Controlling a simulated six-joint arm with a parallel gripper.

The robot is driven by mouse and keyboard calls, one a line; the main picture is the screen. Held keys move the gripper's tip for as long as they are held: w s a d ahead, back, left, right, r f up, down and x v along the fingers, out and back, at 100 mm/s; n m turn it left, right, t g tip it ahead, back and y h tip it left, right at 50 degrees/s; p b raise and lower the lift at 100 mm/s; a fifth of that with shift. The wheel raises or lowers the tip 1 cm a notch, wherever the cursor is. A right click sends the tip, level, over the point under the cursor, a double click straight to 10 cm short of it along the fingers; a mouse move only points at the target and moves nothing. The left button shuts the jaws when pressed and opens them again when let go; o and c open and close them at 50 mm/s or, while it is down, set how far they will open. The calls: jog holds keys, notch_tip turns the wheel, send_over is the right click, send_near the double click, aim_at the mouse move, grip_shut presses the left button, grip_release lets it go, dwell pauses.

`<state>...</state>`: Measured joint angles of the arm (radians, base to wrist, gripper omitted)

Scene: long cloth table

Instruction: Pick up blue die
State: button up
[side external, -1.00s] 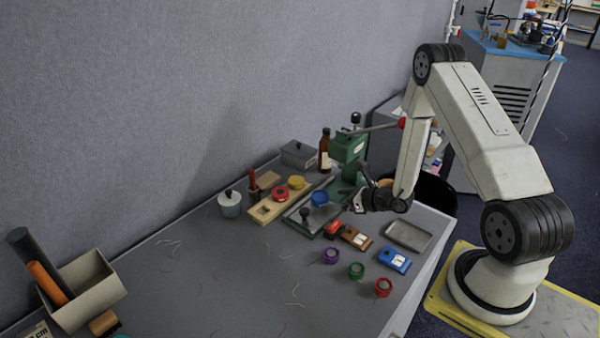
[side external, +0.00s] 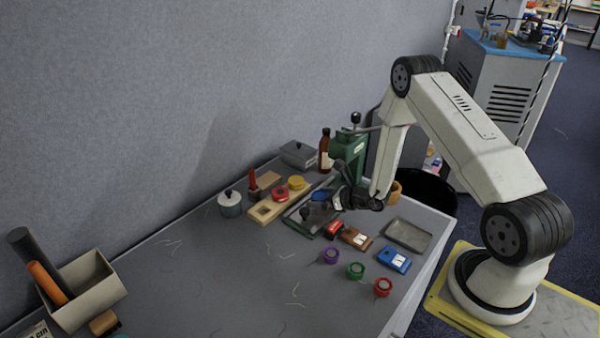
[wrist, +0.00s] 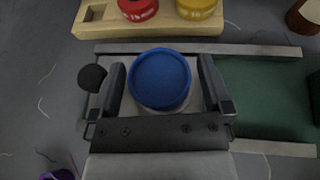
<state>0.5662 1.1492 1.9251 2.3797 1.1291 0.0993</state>
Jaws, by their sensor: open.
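The blue die (wrist: 160,78) is a round blue cap-like piece sitting on the metal part of the green press base. In the wrist view it lies between the two fingers of my gripper (wrist: 161,66), with a gap on each side. In the side view the blue die (side external: 319,196) shows just left of my gripper (side external: 334,196), partly covered by it. My gripper is open and holds nothing. I cannot tell from these views how far the fingertips reach down beside the die.
A wooden rack (side external: 262,216) with red (side external: 281,194) and yellow (side external: 297,182) dies lies beside the press. A black knob (wrist: 92,78) stands close to the left finger. The green press column (side external: 348,150) rises behind. Open table lies to the front left.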

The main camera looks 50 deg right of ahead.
dwell(0.4)
grip_shut()
jog(key=shift+r, duration=0.1)
jog(key=shift+w+r, duration=0.1)
jog(key=shift+r, duration=0.9)
jog(key=s+a+r, duration=0.4)
jog(key=s+r, duration=0.7)
jog(key=s, duration=0.2)
jog(key=shift+s, duration=0.3)
jog(key=shift+d, duration=0.1)
